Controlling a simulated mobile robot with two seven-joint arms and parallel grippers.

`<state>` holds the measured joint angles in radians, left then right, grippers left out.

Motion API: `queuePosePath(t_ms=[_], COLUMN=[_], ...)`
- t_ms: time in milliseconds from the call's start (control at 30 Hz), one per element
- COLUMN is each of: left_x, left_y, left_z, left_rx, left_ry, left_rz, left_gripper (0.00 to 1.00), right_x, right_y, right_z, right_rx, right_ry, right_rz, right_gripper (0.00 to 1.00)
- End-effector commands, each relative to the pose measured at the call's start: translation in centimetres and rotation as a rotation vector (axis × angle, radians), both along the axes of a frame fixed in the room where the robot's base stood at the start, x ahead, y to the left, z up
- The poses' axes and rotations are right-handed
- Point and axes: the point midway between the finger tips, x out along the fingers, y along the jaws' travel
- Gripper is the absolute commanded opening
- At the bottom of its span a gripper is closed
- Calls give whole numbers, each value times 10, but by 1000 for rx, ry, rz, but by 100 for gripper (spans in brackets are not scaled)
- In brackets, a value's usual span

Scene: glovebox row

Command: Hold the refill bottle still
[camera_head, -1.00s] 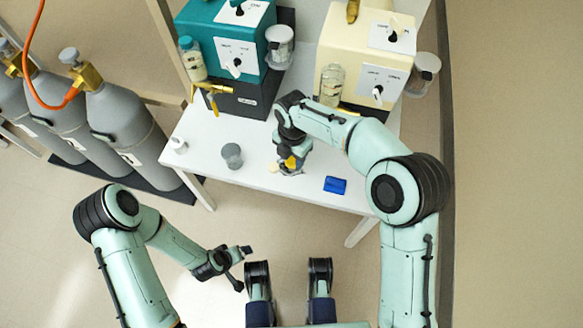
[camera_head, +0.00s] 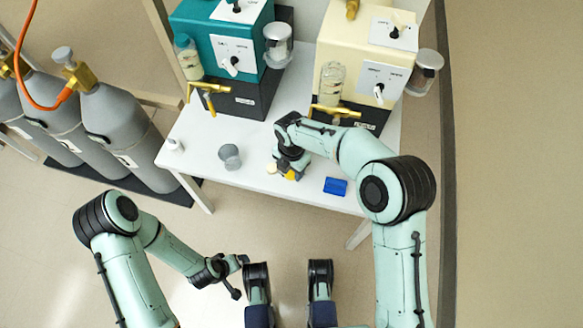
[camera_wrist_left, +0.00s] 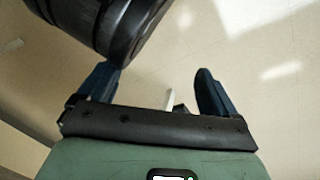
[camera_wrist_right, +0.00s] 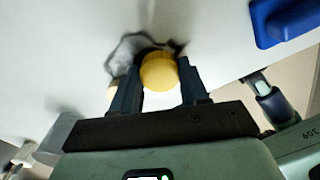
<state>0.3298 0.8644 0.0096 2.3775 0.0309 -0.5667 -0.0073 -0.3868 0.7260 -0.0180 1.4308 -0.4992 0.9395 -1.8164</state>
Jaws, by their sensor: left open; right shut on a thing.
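My right gripper (camera_head: 290,170) is down at the front part of the white table. It is shut on a clear bottle with a yellow top, which I take to be the refill bottle (camera_wrist_right: 158,70). In the right wrist view the yellow top sits between the two fingers, with a clear outline of glass behind it. In the head view the gripper hides most of the bottle. I cannot tell whether its base touches the table. My left gripper (camera_wrist_left: 160,85) is open and empty, out over the floor in front of the table.
A grey cup (camera_head: 230,156) stands left of the right gripper, and a blue block (camera_head: 335,186) lies to its right. A small white item (camera_head: 175,145) is at the table's left edge. Teal (camera_head: 222,42) and cream (camera_head: 362,60) machines stand behind. Grey gas cylinders (camera_head: 125,130) stand left.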

Motion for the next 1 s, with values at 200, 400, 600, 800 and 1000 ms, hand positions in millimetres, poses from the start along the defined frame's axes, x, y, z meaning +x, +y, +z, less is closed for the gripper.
queuePosePath(t_ms=[200,400,600,800,1000], left_x=[-1,1,15,16,2], left_y=[0,0,-3,-9,-16], left_z=[0,2,17,33,40], left_rx=[0,0,2,-8,-27], left_ry=[2,-5,-53,-64,-26], left_rz=[1,0,-2,-13,-26], left_gripper=[92,92,92,92,92], right_x=[0,0,0,0,0], right_y=[0,0,0,1,0], right_z=[-1,3,35,80,112], right_rx=[0,0,2,2,2], right_ry=[1,0,-3,-3,-1], right_rz=[0,0,0,0,0], right_gripper=[55,55,55,55,55])
